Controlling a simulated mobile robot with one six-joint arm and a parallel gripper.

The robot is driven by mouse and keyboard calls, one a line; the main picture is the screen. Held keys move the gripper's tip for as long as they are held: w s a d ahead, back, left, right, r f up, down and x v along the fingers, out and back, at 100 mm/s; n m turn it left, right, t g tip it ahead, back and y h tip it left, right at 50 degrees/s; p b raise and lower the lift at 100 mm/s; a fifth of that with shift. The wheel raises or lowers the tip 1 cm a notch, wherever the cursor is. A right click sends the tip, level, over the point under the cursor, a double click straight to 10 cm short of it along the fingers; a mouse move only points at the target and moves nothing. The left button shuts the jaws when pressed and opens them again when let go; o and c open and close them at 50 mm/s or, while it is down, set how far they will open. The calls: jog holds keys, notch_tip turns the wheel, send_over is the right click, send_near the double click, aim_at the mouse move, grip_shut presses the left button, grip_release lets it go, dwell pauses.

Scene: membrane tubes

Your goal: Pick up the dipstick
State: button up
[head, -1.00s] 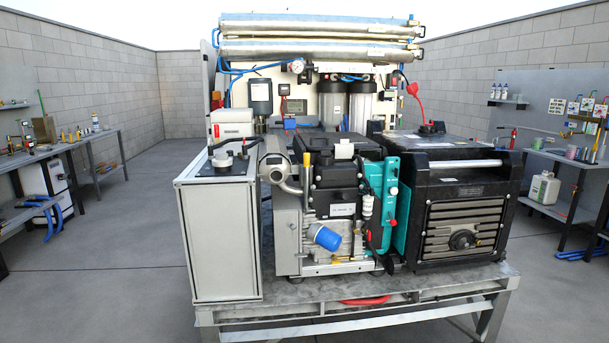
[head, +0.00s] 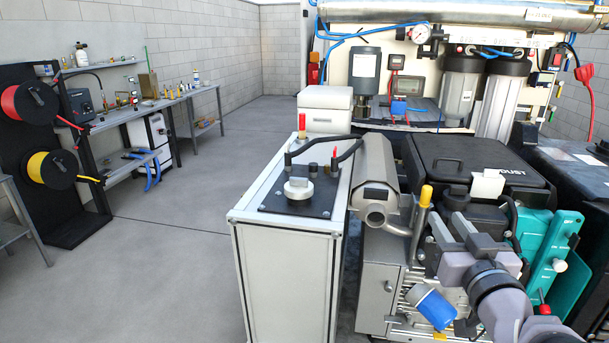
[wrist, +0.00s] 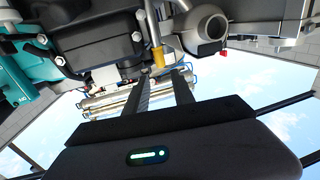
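The dipstick's yellow handle (head: 426,196) stands up from a tube at the left of the engine, beside the grey muffler (head: 376,180) in the head view. It also shows in the wrist view (wrist: 158,57), where the engine hangs upside down. My gripper (wrist: 162,76) is open and empty there, its two dark fingers apart. The handle lies between and just past the fingertips, and I cannot tell whether they touch it. In the head view my arm comes in from the lower right over the engine. The dipstick's lower part is hidden in its tube.
A blue filter (head: 433,306) sits low on the engine, close to my arm. A teal panel (head: 549,250) stands to the right. A white cabinet (head: 287,275) with a black top is to the left. The floor left of it is clear.

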aim_at(428, 195)
jog(key=w+p, duration=0.1)
jog(key=w, duration=0.3)
jog(key=w+d+p, duration=0.1)
jog(key=w, duration=0.3)
jog(key=w+p, duration=0.1)
jog(key=w, duration=0.3)
jog(key=shift+w+d+f, duration=0.15)
jog(key=shift+d, duration=0.05)
grip_shut()
dwell(0.8)
